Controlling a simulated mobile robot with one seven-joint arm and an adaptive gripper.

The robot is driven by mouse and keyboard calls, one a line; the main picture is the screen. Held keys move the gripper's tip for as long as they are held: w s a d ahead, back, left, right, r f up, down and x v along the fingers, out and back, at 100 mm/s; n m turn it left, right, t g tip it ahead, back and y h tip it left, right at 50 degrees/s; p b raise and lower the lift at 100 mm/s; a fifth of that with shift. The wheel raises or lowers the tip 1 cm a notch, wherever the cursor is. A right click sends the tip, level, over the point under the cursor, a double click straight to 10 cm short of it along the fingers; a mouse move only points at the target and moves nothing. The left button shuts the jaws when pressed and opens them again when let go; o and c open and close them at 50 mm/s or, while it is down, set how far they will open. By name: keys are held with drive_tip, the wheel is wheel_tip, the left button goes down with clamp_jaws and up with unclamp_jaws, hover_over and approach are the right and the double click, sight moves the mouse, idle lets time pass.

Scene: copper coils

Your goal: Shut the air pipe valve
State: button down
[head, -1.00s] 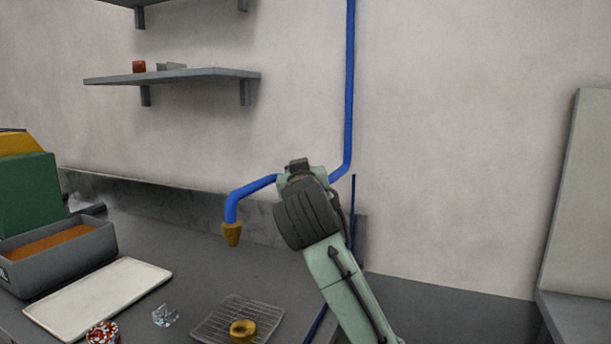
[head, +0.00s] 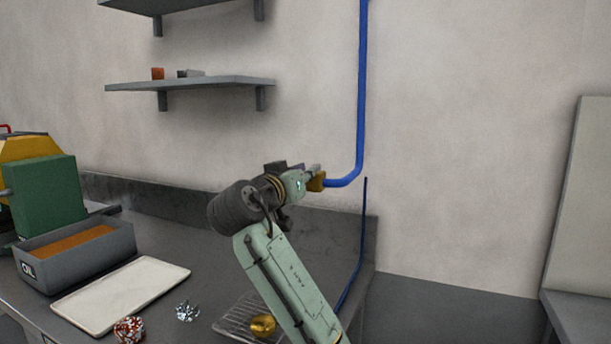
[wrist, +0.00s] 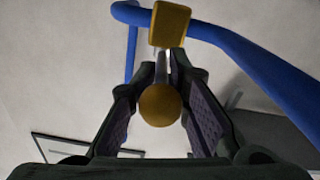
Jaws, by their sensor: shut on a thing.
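A blue air pipe (head: 361,90) runs down the wall and bends left near the bench. It carries the brass-yellow valve body (head: 316,180), which shows in the wrist view as a block (wrist: 170,25) on the pipe. A thin grey stem and a round brass knob (wrist: 160,104) form the valve's handle, pointing toward the wrist camera. My gripper (wrist: 162,72) is closed around the handle, with the knob between its fingers. In the head view my gripper (head: 306,180) is at the valve, and my arm hides the handle and the pipe's lower left end.
On the bench are a grey oil bin (head: 75,250), a pale tray (head: 120,292), a red-and-white coil (head: 129,329), shiny scraps (head: 187,311) and a wire rack (head: 232,318) with a brass ring (head: 263,325). A shelf (head: 190,84) is above left.

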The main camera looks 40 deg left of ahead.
drive_tip(key=shift+s+a+f, duration=0.25)
drive_tip(key=shift+a, duration=0.1)
drive_tip(key=c, duration=1.8)
unclamp_jaws()
drive_tip(key=shift+s+r, duration=0.1)
drive_tip(key=shift+o, duration=0.6)
drive_tip(key=shift+d+r, duration=0.1)
drive_tip(key=shift+d, duration=0.05)
drive_tip(key=v, duration=0.7)
drive_tip(key=shift+s, duration=0.1)
